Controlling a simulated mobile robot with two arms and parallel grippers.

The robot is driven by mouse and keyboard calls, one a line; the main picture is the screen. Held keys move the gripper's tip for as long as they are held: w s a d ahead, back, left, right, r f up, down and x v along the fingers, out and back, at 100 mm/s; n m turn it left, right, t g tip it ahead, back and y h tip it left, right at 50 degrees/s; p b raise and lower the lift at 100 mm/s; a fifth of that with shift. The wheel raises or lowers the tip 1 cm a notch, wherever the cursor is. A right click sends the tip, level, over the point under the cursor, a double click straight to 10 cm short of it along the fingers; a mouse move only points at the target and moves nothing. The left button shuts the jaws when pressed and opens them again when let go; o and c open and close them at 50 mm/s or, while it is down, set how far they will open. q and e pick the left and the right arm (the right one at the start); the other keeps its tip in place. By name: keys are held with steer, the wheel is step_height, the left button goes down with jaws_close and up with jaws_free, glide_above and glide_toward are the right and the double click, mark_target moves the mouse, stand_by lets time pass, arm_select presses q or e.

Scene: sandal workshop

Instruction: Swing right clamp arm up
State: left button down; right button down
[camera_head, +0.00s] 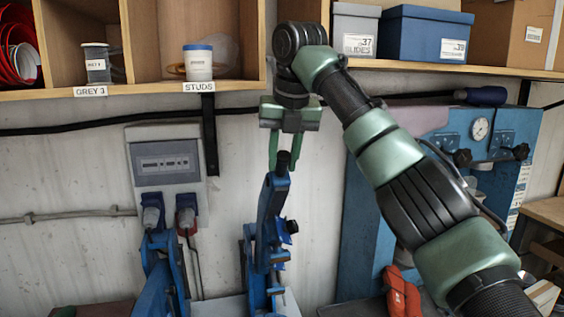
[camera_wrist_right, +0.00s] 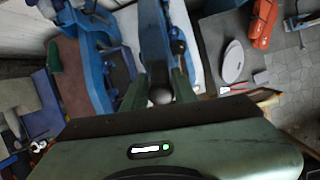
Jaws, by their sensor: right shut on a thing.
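The right clamp arm (camera_head: 268,210) is blue and stands nearly upright in the head view, leaning slightly, with a dark knob (camera_head: 283,162) at its top. My right gripper (camera_head: 279,158) points down from above, its green fingers on either side of that knob and shut on it. In the right wrist view the clamp arm (camera_wrist_right: 155,35) runs away from the camera, and the rounded knob (camera_wrist_right: 160,96) sits between the fingers. Another blue clamp (camera_head: 158,270) stands to the left. My left gripper is not in view.
A wooden shelf (camera_head: 140,88) with labelled pots runs above the gripper. A grey wall box (camera_head: 166,160) is behind the left clamp. A blue machine (camera_head: 360,230) with a gauge stands to the right, partly behind my right arm. An orange tool (camera_head: 402,293) lies low at right.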

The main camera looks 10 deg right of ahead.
steer(key=shift+f, duration=0.15)
steer(key=c, duration=1.5)
jaws_free()
steer(key=shift+c, duration=0.2)
steer(key=o, duration=0.3)
steer(key=shift+o, duration=0.2)
steer(key=shift+w, duration=0.1)
steer(key=v, duration=0.7)
steer(key=shift+r, duration=0.4)
